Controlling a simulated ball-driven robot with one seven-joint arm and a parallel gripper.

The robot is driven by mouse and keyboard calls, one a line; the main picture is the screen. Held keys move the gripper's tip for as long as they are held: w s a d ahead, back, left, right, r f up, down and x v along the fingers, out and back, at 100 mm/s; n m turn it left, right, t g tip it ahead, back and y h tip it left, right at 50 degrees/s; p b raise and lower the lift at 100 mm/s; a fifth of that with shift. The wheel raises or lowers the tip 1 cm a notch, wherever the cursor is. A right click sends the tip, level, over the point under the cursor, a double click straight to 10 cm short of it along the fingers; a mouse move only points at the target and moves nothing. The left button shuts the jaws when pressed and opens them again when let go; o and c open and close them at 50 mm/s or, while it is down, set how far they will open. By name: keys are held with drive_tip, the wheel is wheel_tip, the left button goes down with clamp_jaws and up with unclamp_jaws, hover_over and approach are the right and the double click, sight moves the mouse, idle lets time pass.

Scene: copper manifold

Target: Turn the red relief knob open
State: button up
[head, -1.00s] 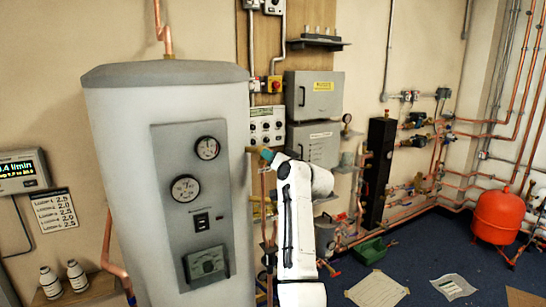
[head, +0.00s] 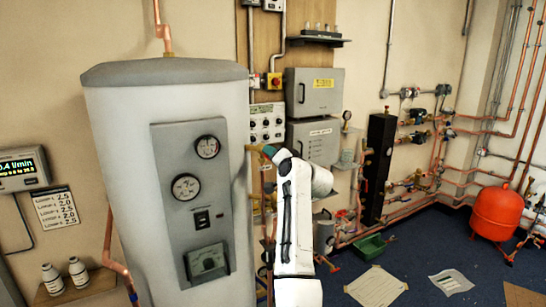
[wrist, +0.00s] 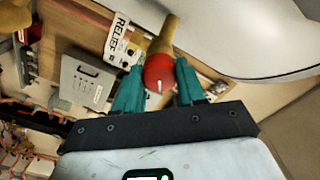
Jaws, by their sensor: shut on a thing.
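The red relief knob (wrist: 158,74) shows in the wrist view, on the end of a brass fitting (wrist: 165,38) beside a white "RELIEF" label (wrist: 117,32). A pale mark shows on its face. My gripper (wrist: 158,82) has one teal finger on each side of the knob and is shut on it. In the head view my gripper (head: 269,152) is at the right edge of the white cylinder, in front of the wall pipework. The knob is hidden there behind the fingers and arm.
The white cylinder (head: 110,190) with gauges stands close on the left. Grey boxes (head: 313,93) and a black column (head: 378,170) are behind my arm. A green tray (head: 370,246), papers and a red vessel (head: 495,213) are on the blue floor at right.

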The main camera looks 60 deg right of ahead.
drive_tip(key=o, duration=1.1)
drive_tip(key=shift+c, duration=0.2)
drive_tip(key=shift+s, duration=0.1)
drive_tip(key=b+v, duration=0.3)
drive_tip(key=v, duration=0.7)
drive_tip(key=shift+s+a, duration=0.25)
drive_tip(key=shift+f, duration=0.1)
